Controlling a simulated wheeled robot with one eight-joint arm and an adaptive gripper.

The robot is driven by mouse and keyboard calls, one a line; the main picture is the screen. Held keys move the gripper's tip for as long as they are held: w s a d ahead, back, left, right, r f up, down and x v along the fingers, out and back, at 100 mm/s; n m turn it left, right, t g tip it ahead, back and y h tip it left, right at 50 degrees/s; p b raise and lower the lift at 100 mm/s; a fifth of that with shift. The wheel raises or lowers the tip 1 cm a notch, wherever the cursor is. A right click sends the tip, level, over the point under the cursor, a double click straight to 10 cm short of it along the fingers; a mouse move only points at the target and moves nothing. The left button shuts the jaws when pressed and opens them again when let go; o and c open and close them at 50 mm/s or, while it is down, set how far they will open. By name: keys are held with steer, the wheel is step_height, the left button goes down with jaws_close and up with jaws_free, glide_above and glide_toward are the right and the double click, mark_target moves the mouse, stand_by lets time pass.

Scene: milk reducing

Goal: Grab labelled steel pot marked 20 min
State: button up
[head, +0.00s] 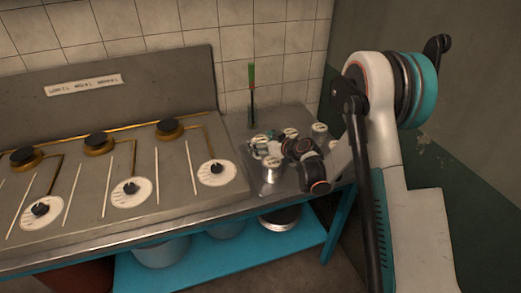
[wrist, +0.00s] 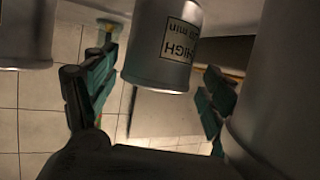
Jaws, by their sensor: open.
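Several small steel pots with pale lids stand on the metal counter right of the stove, one nearest the front (head: 271,172) and one at the right (head: 320,133). My gripper (head: 280,148) is among them in the head view and hides some. In the wrist view, my gripper (wrist: 158,92) is open, with one teal finger on each side of a steel pot (wrist: 155,72). Its upside-down label (wrist: 180,40) reads "HIGH" and "min"; I cannot read the number surely. I cannot tell whether the fingers touch it.
Other steel pots flank the fingers in the wrist view, at the left (wrist: 25,38) and close at the right (wrist: 285,85). A green-handled tool (head: 252,92) stands upright by the tiled wall. The stove (head: 120,165) with burners and dials is at the left; a green wall is at the right.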

steer(key=b+x, duration=0.2)
steer(key=x, duration=0.2)
steer(key=shift+w+d, duration=0.1)
steer(key=shift+w, duration=0.1)
steer(key=shift+w+a+f, duration=0.1)
steer(key=shift+w+a, duration=0.25)
steer(key=shift+w, duration=0.15)
steer(key=c, duration=1.4)
